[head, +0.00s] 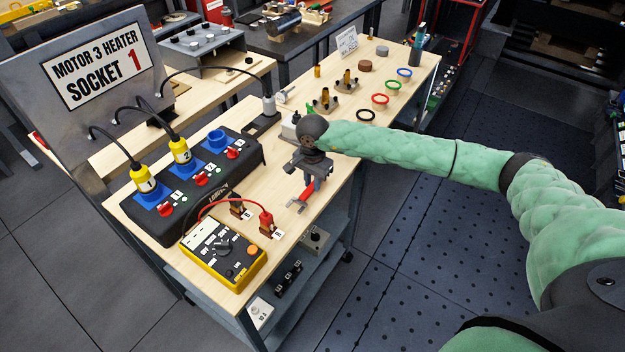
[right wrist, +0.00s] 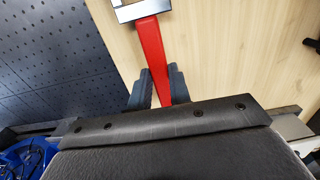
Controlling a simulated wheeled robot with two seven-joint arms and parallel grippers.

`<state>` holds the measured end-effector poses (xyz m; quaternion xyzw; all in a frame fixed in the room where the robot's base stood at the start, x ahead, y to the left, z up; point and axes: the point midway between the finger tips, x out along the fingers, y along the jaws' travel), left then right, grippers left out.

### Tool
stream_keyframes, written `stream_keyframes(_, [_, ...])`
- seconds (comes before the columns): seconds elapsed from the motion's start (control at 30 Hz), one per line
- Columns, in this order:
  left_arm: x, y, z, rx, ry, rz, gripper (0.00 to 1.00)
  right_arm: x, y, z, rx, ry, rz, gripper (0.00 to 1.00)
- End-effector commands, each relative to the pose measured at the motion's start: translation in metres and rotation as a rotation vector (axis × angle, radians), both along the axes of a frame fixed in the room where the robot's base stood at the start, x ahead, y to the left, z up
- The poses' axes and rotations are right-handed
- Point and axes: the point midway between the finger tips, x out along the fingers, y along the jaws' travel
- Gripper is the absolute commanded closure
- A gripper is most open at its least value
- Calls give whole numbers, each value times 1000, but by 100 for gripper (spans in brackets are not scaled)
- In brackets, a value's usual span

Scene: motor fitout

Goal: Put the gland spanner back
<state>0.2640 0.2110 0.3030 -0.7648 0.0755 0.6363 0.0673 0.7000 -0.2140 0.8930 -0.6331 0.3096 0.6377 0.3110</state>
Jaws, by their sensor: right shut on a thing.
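The gland spanner (head: 304,196) has a red handle and a pale grey head pointing to the lower left. It is at the right edge of the wooden bench (head: 222,285). My right gripper (head: 313,180) is shut on its red handle, pointing down. In the right wrist view the red handle (right wrist: 151,50) runs up between the two dark fingers (right wrist: 157,88), with the head (right wrist: 134,10) cut off at the top edge. I cannot tell whether the spanner touches the bench top. My left gripper is out of view.
A yellow multimeter (head: 223,252) lies at the bench's near end, beside a black socket box (head: 190,185) with blue sockets. Coloured rings (head: 380,99) and brass glands lie farther back. A lower shelf (head: 325,232) holds small parts.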

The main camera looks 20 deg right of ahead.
Motion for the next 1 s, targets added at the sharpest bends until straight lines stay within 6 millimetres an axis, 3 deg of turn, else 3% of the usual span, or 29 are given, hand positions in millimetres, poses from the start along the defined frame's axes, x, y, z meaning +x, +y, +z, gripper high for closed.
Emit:
stream_keyframes(0.23, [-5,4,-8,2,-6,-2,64,0,0,-7,0,-1,1,100])
stream_keyframes(0.77, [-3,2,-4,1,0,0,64,0,0,-10,0,-1,1,100])
stream_keyframes(0.8, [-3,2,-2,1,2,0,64,0,0,-10,0,-1,0,73])
stream_keyframes(0.87, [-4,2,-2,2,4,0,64,0,0,-10,0,-1,0,61])
stream_keyframes(1.0, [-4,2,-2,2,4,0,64,0,0,-10,0,-1,0,59])
